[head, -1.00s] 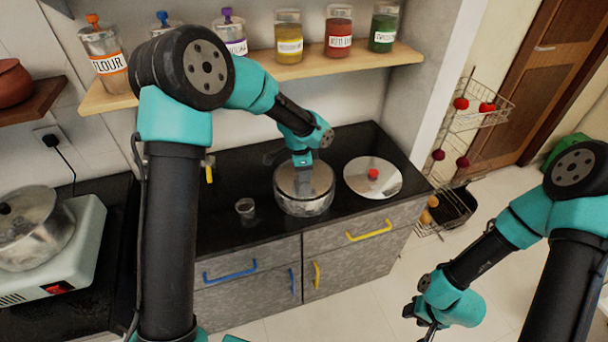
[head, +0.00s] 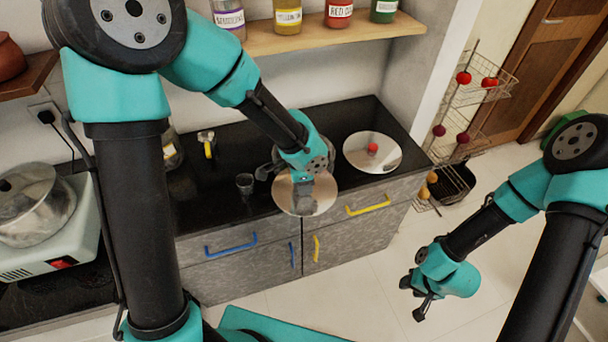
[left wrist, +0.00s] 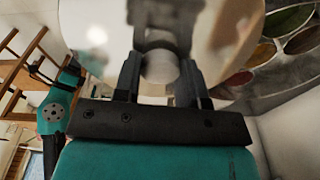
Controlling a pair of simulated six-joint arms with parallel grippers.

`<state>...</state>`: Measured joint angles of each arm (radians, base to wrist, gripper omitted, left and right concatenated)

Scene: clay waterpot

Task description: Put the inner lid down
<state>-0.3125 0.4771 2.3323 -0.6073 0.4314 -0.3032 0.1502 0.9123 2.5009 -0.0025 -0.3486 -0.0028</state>
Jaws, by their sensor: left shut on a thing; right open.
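The inner lid (head: 285,194) is a shiny metal disc that hangs under my left gripper (head: 304,196) in the head view. It is in front of the black counter's front edge and overlaps the drawer fronts. In the left wrist view my left gripper (left wrist: 160,72) is shut on a round pale knob at the middle of the inner lid (left wrist: 95,25). The metal pot is not clearly visible; the lid and arm cover its place. A second metal lid with a red knob (head: 357,158) lies flat on the counter to the right. My right gripper (head: 414,298) is open and empty, above the floor.
A small glass (head: 245,184) stands on the black counter (head: 215,208), left of the held lid. A shelf (head: 330,32) with labelled jars runs above. A pot (head: 35,205) sits on a stove at far left. A wire rack (head: 465,130) stands right of the counter.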

